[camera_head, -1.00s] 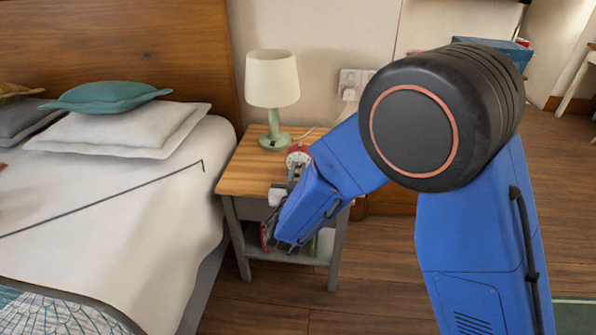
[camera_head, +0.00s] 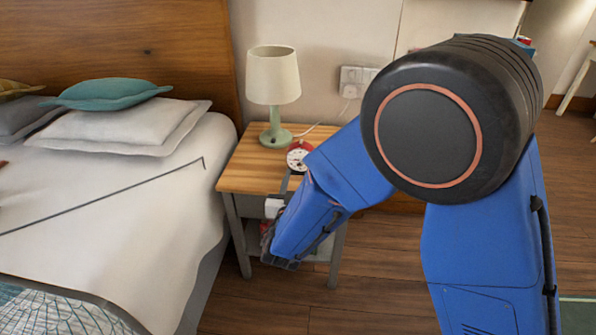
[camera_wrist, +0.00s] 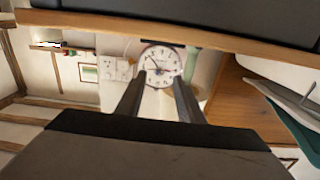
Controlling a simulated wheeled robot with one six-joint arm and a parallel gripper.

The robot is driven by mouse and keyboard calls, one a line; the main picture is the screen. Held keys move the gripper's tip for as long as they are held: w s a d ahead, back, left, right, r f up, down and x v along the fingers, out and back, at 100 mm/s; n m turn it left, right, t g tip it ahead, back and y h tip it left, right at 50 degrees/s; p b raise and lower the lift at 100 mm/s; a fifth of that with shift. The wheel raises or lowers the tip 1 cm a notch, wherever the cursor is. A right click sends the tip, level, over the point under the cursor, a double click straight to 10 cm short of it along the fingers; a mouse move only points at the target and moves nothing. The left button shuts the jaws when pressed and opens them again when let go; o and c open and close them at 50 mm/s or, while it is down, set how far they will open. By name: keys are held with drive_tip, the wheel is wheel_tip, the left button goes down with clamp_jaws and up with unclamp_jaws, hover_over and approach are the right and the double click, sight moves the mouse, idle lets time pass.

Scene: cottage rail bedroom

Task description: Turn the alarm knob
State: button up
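A red alarm clock (camera_head: 299,155) with a white face stands on the nightstand beside the lamp. In the wrist view its dial (camera_wrist: 162,62) faces me, seen in the gap between my fingertips. I cannot make out the alarm knob in either view. My gripper (camera_wrist: 158,88) has its two fingers apart, with nothing held between them. In the head view my gripper (camera_head: 282,190) is at the front of the nightstand, on the near side of the clock and apart from it; my arm hides part of it.
The wooden nightstand (camera_head: 245,172) has grey legs and a lower shelf with items partly hidden by my arm. A lamp (camera_head: 273,90) with a green base stands behind the clock. The bed (camera_head: 130,220) is close on the left. A wall socket (camera_head: 351,82) is behind.

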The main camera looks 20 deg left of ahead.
drive_tip(key=v, duration=1.2)
drive_tip(key=shift+s, duration=0.2)
